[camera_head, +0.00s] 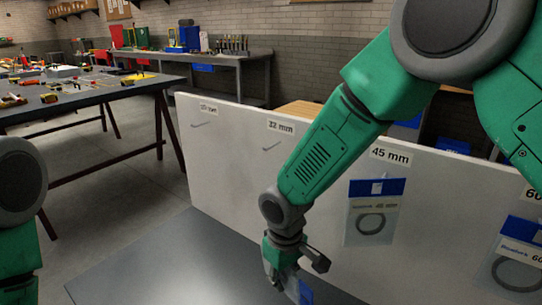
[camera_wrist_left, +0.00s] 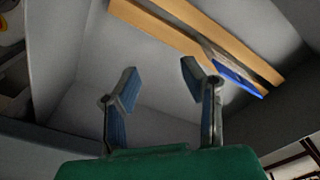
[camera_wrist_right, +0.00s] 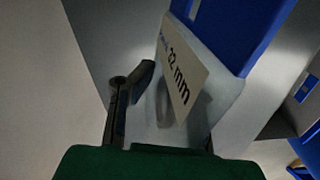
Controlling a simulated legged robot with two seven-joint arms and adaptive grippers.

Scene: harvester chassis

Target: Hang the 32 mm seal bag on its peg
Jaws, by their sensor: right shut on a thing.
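My right gripper (camera_head: 294,270) is shut on the 32 mm seal bag (camera_wrist_right: 195,85), low in front of the white peg board (camera_head: 235,165). The bag is clear with a blue header (camera_wrist_right: 237,32), a "32 mm" label and a faint ring inside. In the head view, only a bit of the bag shows below the gripper. The 32 mm peg (camera_head: 279,147) sticks out bare under its "32 mm" label, up and left of the gripper. My left gripper (camera_wrist_left: 158,80) is open and empty in the left wrist view; the head view shows only its arm.
A 45 mm bag (camera_head: 374,222) hangs to the right of my right forearm, and a 60 mm bag (camera_head: 516,265) hangs farther right. The leftmost peg (camera_head: 203,124) is bare. A dark grey surface (camera_head: 190,262) lies clear before the board. A cluttered table (camera_head: 95,97) stands at left.

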